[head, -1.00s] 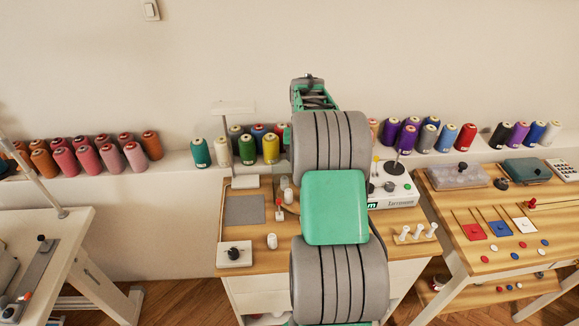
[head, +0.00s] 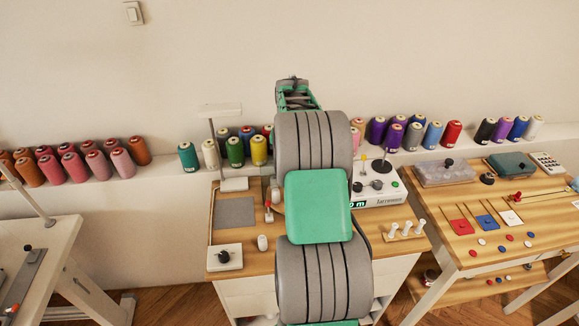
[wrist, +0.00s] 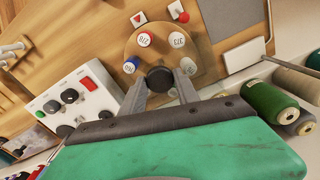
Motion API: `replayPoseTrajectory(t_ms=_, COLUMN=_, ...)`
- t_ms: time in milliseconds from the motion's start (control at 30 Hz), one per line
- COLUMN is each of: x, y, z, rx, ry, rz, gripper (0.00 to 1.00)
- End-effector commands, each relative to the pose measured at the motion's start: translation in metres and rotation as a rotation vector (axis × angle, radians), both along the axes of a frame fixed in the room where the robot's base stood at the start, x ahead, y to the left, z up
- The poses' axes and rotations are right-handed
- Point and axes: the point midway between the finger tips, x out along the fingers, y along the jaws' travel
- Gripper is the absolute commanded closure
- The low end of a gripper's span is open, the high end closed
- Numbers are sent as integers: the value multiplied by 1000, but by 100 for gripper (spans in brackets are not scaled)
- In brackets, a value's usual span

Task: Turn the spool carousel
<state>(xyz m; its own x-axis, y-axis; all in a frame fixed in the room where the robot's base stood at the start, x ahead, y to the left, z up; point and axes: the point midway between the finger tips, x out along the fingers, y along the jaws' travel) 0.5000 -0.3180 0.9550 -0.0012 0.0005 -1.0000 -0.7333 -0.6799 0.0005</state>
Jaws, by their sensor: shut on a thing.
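The spool carousel (wrist: 160,52) is a round wooden disc in the wrist view, with several small white-topped spools around its rim, one of them with a blue side (wrist: 129,68). In the head view my arm hides the gripper, the knob and nearly all of the carousel; a small white spool (head: 276,196) shows at the arm's left edge.
A white control box (head: 379,188) with dark knobs stands right of my arm; it also shows in the wrist view (wrist: 92,102). A red-tipped lever (head: 268,210) is left of the arm. Thread cones (head: 235,151) line the ledge behind. A white peg rack (head: 405,231) sits right.

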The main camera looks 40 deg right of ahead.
Motion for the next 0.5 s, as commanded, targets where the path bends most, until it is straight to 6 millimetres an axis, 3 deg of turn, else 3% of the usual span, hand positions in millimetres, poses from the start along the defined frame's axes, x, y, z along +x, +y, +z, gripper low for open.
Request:
replayPoseTrajectory(t_ms=300, x=1, y=0, z=0, rx=-1, ry=-1, rz=1, gripper=41)
replayPoseTrajectory(t_ms=500, x=1, y=0, z=0, rx=-1, ry=-1, rz=2, gripper=41)
